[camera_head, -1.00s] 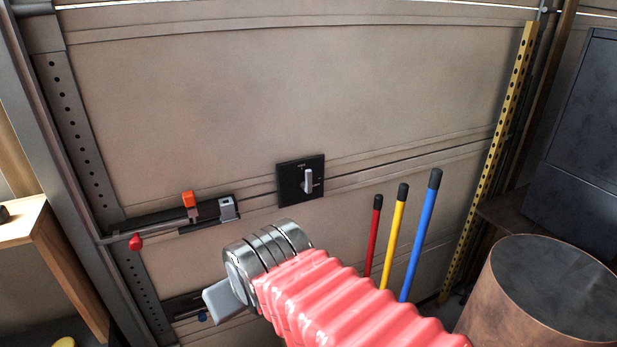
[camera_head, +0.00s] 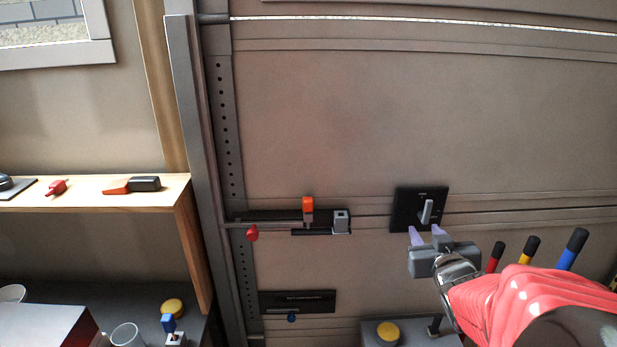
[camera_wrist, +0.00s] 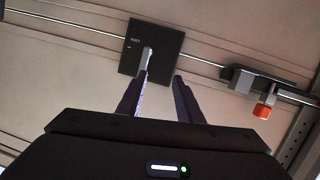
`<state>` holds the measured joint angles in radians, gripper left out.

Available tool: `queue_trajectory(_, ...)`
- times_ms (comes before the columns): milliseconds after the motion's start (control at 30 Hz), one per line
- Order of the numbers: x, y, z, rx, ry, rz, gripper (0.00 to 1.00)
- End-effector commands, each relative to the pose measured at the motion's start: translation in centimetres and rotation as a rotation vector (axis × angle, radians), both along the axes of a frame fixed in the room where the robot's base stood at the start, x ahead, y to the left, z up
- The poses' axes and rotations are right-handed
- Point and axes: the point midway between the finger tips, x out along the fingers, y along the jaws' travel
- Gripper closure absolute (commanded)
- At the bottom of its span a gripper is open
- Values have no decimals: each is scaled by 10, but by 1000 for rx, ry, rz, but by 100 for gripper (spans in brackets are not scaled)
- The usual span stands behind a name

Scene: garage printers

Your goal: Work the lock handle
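The lock handle (camera_head: 427,211) is a small grey lever on a black square plate (camera_head: 402,207) fixed to the beige garage door. It stands nearly upright, leaning slightly to the right in the head view. The lever also shows in the wrist view (camera_wrist: 147,57), on the dark plate (camera_wrist: 170,42). My gripper (camera_head: 426,232) is just below the plate, with its two fingers pointing up at it. In the wrist view the fingers (camera_wrist: 159,84) are apart with nothing between them. The lever is near the tip of the left finger there; I cannot tell whether they touch.
A slide bolt with an orange tab (camera_head: 308,204) and red knob (camera_head: 252,233) is on the door, left of the plate. A wooden shelf (camera_head: 80,198) with tools stands at the left. Red, yellow and blue (camera_head: 573,249) handles stand right of my gripper.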

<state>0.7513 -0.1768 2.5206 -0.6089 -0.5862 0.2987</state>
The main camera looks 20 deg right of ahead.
Motion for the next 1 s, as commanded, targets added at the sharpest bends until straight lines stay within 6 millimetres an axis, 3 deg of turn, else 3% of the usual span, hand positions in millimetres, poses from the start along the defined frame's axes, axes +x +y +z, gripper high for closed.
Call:
queue_trajectory(100, -7, -20, -5, 3, -70, 16, 67)
queue_trajectory(300, -21, -39, -7, 21, -199, 67, 67)
queue_trajectory(567, -35, -45, -5, 41, -289, 110, 67)
queue_trajectory(1000, -32, -45, -4, 40, -292, 112, 67)
